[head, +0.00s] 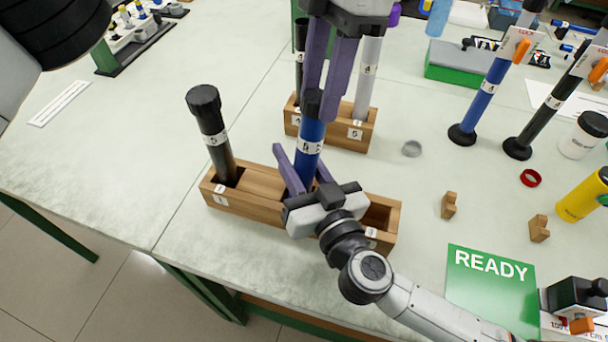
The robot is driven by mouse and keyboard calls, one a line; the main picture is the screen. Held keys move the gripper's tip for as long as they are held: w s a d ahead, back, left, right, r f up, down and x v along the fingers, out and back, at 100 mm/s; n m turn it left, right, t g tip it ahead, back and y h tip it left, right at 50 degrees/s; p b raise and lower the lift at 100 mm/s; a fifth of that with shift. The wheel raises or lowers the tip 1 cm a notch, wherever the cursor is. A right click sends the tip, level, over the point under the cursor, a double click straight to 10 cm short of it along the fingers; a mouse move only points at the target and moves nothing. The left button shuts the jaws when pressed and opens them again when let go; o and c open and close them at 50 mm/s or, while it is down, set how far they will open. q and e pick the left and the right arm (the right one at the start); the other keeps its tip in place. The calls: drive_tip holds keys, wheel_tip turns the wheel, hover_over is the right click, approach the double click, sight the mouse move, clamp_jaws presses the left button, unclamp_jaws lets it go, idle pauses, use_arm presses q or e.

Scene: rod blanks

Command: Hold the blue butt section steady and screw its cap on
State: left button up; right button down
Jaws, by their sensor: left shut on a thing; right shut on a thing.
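The blue butt section (309,135), with a white numbered label, stands upright in the front wooden rack (245,207). My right gripper (306,173) is shut on its lower part, just above the rack; the body of that gripper hides the section's foot. A black cap (312,102) is at the top of the blue section, in line with it. My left gripper (314,94) comes down from above and is shut on the cap. I cannot tell whether the cap's thread is engaged.
A black capped section (213,135) stands in the rack's left slot. A second rack (345,132) with black and grey sections stands close behind. A grey ring (412,149), wooden pieces (449,205) and a green READY card (490,285) lie right.

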use_arm(q)
drive_tip(key=m, duration=0.4)
drive_tip(key=shift+m, duration=0.3)
drive_tip(key=m, duration=0.3)
drive_tip(key=o, duration=1.2)
drive_tip(key=shift+v, duration=3.75)
use_arm(e)
drive_tip(key=c, duration=1.3)
unclamp_jaws()
drive_tip(key=shift+o, duration=0.2)
